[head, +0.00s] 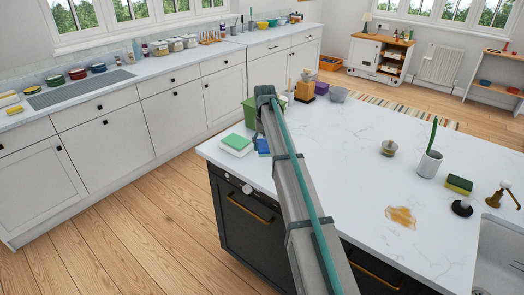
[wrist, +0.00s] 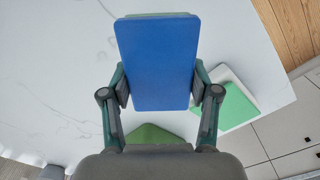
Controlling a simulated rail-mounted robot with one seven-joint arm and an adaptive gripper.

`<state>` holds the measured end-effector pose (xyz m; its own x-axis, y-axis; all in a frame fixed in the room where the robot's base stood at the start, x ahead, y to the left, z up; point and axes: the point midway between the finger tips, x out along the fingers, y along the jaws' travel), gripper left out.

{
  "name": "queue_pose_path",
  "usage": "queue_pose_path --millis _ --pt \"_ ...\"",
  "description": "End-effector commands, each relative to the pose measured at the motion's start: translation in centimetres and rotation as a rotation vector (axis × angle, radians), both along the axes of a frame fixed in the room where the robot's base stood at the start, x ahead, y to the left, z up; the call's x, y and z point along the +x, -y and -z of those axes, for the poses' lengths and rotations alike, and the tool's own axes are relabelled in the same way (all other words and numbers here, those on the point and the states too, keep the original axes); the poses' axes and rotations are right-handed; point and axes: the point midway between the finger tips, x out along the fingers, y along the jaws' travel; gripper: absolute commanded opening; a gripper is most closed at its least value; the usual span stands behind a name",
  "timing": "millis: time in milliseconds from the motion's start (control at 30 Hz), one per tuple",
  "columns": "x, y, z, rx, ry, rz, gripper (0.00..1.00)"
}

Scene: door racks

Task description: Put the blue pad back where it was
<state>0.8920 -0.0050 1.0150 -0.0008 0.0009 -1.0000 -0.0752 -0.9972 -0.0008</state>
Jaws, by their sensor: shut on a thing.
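The blue pad (wrist: 157,62) fills the upper middle of the wrist view, flat face toward the camera. My gripper (wrist: 160,84) is shut on it, one finger at each side edge. A pale green edge shows behind its top; I cannot tell whether that is part of the pad. In the head view the blue pad (head: 264,147) is partly hidden by my arm, near the island's left corner. I cannot tell whether it touches the worktop. A green and white pad (head: 237,143) lies just left of it; it also shows in the wrist view (wrist: 237,108).
A green container (head: 249,112) stands behind the pads. A purple item (head: 321,87), a grey bowl (head: 338,94) and a wooden block (head: 304,90) stand at the island's back.

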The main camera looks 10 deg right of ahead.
Motion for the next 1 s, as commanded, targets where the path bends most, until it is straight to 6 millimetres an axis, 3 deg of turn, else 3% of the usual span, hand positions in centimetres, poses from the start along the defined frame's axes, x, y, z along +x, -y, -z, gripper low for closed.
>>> queue_pose_path --millis 100,467,700,1000 --pt "1.4 -0.2 1.4 0.0 -0.001 0.0 0.23" --pt "3.1 -0.4 3.5 0.0 0.0 -0.001 0.23" --pt "2.9 -0.4 6.4 0.0 0.001 0.0 0.23" --pt "2.9 -0.4 6.7 0.0 0.001 0.0 0.23"
